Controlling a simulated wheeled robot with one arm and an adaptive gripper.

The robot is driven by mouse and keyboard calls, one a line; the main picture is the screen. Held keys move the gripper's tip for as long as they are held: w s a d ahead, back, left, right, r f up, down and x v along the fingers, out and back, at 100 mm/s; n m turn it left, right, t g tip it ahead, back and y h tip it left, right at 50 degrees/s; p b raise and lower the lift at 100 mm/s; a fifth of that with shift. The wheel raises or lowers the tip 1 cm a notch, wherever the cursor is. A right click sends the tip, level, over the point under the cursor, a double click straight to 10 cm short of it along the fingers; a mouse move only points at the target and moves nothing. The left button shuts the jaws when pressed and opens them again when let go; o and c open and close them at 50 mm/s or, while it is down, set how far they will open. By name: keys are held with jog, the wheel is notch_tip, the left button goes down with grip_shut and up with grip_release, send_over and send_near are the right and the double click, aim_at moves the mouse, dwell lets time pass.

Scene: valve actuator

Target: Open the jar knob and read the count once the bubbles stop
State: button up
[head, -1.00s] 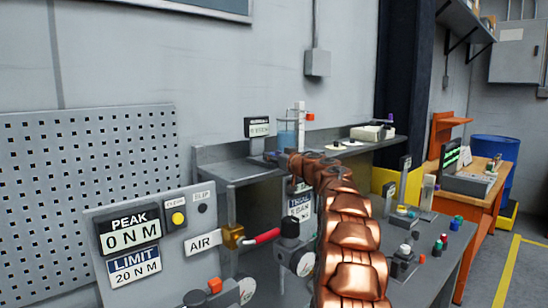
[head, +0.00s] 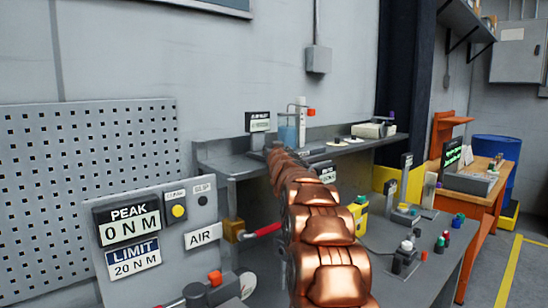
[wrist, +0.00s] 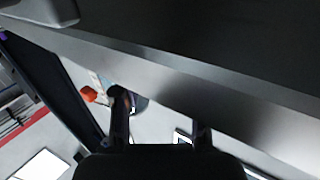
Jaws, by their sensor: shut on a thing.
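The jar with bluish liquid (head: 288,134) stands upright on the grey raised shelf (head: 340,149), behind the end of my arm. A small sign (head: 258,122) beside it is too small to read surely. A white upright part with an orange-red cap (head: 311,113) stands by the jar; an orange-red piece also shows in the wrist view (wrist: 90,94). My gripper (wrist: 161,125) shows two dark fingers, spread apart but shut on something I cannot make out. A dark rounded part (wrist: 137,101) shows by the left finger. The jar knob is not clearly visible, and no bubbles can be made out.
A panel (head: 150,240) reads PEAK 0 NM and LIMIT 20 NM. An AIR label (head: 203,236) sits by a brass valve with a red handle (head: 264,230). Small fittings crowd the bench right of my arm. A broad grey edge (wrist: 190,83) crosses close to my fingers.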

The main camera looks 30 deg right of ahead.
jog(key=shift+a+m+g+h+b, duration=0.1)
jog(key=shift+m+g+h+b, duration=1.35)
jog(key=shift+h+b, duration=0.7)
jog(key=shift+r+m, duration=0.1)
jog(key=shift+m, duration=0.15)
jog(key=shift+w+h+b, duration=0.1)
jog(key=shift+h+b, duration=0.15)
jog(key=shift+b, duration=0.2)
jog(key=shift+f+m+g, duration=0.2)
jog(key=shift+m+g, duration=0.05)
jog(key=shift+m, duration=0.05)
jog(key=o, duration=0.8)
jog(key=shift+a, duration=0.1)
jog(key=shift+o, duration=0.2)
